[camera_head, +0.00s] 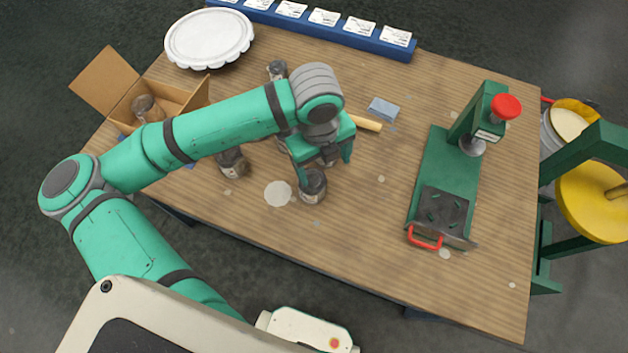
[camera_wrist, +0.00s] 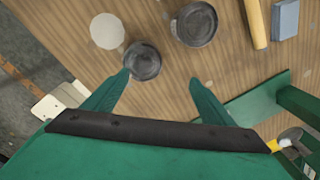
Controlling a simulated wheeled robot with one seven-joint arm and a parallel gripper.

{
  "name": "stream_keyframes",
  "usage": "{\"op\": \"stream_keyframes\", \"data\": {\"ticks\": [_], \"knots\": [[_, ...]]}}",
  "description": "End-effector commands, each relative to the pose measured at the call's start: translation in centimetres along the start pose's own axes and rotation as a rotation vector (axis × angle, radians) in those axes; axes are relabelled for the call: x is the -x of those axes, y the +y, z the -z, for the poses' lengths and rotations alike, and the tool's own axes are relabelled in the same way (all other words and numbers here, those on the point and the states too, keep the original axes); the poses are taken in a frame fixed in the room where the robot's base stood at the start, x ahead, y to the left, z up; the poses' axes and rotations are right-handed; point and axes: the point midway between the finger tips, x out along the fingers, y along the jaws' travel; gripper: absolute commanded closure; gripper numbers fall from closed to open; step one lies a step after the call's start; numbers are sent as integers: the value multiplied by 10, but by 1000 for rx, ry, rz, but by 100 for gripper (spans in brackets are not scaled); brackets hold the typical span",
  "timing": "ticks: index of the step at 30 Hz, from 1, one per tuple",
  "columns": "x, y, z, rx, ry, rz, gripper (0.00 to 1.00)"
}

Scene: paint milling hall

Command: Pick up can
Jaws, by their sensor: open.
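A dark grey can (camera_head: 312,188) stands upright on the wooden table beside a pale round spot. In the wrist view the same can (camera_wrist: 143,61) shows from above, beyond my fingertips and close to the left one. My gripper (camera_head: 325,169) is open and empty just above and behind this can; in the wrist view its green fingers (camera_wrist: 160,77) are spread apart. Whether a finger touches the can I cannot tell. A second can (camera_wrist: 195,24) stands farther off. Other cans stand left of my gripper (camera_head: 232,163) and at the back (camera_head: 278,70).
An open cardboard box (camera_head: 180,95) at the left holds a can or jar. A white scalloped tray (camera_head: 209,38) and a blue rail with cards (camera_head: 330,28) are at the back. A green press (camera_head: 435,165) stands right; a wooden stick (camera_head: 367,123) and blue block (camera_head: 383,109) lie between.

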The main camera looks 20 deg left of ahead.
Motion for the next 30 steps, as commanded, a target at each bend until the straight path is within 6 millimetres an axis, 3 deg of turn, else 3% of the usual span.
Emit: {"op": "stream_keyframes", "data": {"ticks": [3, 6, 15, 23, 30], "knots": [[1, 24, -7, -7, -9, -71, 23], [-5, 31, -8, -10, -9, -93, 23], [-46, 31, -6, -19, -8, -93, 23], [-63, 34, -8, -14, -8, -92, 23], [-96, 39, -10, -7, -8, -91, 23]]}}
